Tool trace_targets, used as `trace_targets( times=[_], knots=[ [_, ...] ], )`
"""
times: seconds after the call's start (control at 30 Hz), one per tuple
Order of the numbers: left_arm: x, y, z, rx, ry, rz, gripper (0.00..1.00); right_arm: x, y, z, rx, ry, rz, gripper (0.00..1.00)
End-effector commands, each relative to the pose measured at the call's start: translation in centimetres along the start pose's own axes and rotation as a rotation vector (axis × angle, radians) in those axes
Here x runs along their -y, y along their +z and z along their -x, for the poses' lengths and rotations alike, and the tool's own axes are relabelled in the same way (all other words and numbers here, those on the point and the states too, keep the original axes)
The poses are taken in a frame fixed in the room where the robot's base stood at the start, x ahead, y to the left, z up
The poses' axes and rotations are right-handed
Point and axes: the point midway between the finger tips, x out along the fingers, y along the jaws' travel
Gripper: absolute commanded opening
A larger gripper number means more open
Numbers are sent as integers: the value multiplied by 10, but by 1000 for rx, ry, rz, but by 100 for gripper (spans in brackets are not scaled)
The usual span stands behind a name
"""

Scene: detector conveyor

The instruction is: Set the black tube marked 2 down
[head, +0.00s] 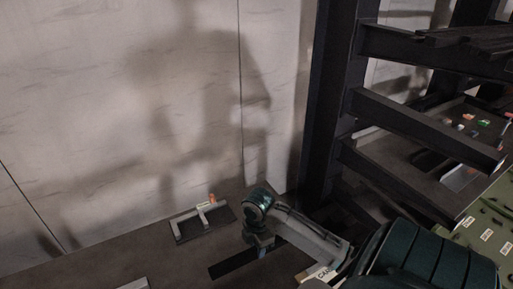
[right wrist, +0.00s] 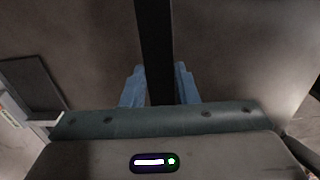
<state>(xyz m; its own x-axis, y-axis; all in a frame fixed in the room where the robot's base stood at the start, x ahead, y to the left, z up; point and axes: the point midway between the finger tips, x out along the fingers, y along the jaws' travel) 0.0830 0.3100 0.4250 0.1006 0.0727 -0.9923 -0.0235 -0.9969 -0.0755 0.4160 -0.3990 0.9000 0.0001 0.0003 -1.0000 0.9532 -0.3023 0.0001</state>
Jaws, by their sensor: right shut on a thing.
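My right gripper (head: 262,250) is low in the middle of the head view, over the dark floor or surface near the wall. It is shut on a long black tube (head: 232,265), which sticks out to the left. In the right wrist view the black tube (right wrist: 155,45) runs straight up between the two blue fingertips (right wrist: 159,90). I cannot read a mark on the tube. I cannot tell whether the tube touches the surface beneath. My left gripper is not in view.
A dark plate with a pale bracket (head: 187,224) and a small orange piece (head: 212,198) lies left of the gripper. Another pale piece (head: 135,284) shows at the bottom edge. A black rack (head: 333,90) stands right. A green board (head: 480,222) is at far right.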

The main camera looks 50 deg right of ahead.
Motion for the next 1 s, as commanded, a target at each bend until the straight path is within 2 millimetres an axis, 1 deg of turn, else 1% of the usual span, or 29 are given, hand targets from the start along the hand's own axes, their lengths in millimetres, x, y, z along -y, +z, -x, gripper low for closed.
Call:
trace_targets(
  times=[0.17, 0.27, 0.37, 0.47, 0.73, 0.77, 0.8, 0.87, 1.0],
  knots=[
    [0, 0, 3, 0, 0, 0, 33, -3, -4, -2, -1, -1, -1, 0],
    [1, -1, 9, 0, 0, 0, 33, -2, -4, -11, -1, -3, -1, 0],
    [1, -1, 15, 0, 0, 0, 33, -2, -4, -25, -1, -4, -1, 0],
    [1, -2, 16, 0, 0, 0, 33, -2, -3, -34, 1, -1, 0, 0],
    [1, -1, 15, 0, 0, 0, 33, -3, -3, -36, 1, 1, 1, 0],
    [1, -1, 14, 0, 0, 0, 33, -2, -3, -38, 1, -1, 1, 29],
    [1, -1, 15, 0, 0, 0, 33, -2, -3, -37, 1, -1, 1, 37],
    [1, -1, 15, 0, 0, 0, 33, -2, -3, -37, 1, -1, 1, 48],
    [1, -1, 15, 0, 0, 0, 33, -2, -3, -37, 1, -1, 1, 49]
  ],
)
